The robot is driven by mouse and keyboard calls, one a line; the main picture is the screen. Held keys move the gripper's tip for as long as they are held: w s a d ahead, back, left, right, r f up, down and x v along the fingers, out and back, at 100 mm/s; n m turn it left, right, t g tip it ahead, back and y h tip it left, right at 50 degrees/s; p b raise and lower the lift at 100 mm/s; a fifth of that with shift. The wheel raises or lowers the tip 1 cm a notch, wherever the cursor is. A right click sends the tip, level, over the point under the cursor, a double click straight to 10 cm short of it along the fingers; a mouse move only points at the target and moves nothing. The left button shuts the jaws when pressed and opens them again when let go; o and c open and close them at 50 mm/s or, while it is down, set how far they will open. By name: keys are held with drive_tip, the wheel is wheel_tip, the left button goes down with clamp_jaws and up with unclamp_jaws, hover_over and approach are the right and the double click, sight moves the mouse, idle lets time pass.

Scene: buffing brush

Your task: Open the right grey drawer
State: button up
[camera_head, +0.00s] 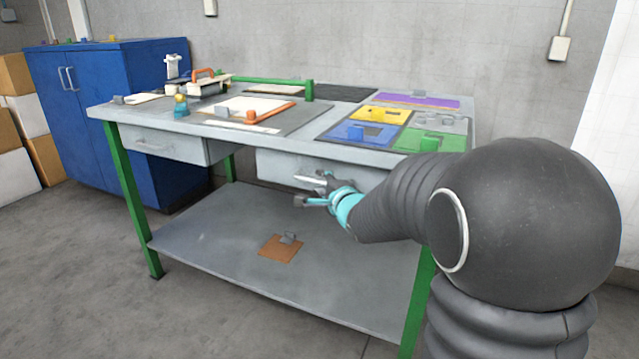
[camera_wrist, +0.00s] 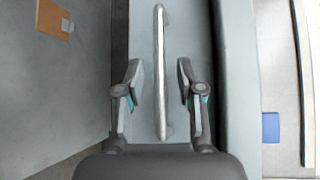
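The right grey drawer (camera_head: 280,167) sits under the right part of the workbench top and looks closed. Its front also fills the middle of the wrist view (camera_wrist: 187,30). Its handle is a slim light bar (camera_wrist: 159,60) running up the wrist view. My gripper (camera_head: 312,190) is in front of the drawer, and my arm hides the drawer's right part. In the wrist view my gripper (camera_wrist: 158,90) is open, with one finger on each side of the handle. A gap shows between each finger and the bar. I cannot tell whether the fingertips reach past the bar.
The left grey drawer (camera_head: 165,146) is at the left of the workbench (camera_head: 220,128). A brown plate (camera_head: 281,249) with a grey piece lies on the lower shelf (camera_head: 210,245). Green legs (camera_head: 132,195) stand at the corners. A blue cabinet (camera_head: 90,120) is at the left.

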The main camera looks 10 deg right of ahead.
drive_tip(key=shift+x, duration=0.8)
drive_tip(key=shift+c, duration=0.2)
clamp_jaws()
drive_tip(key=shift+s, duration=0.1)
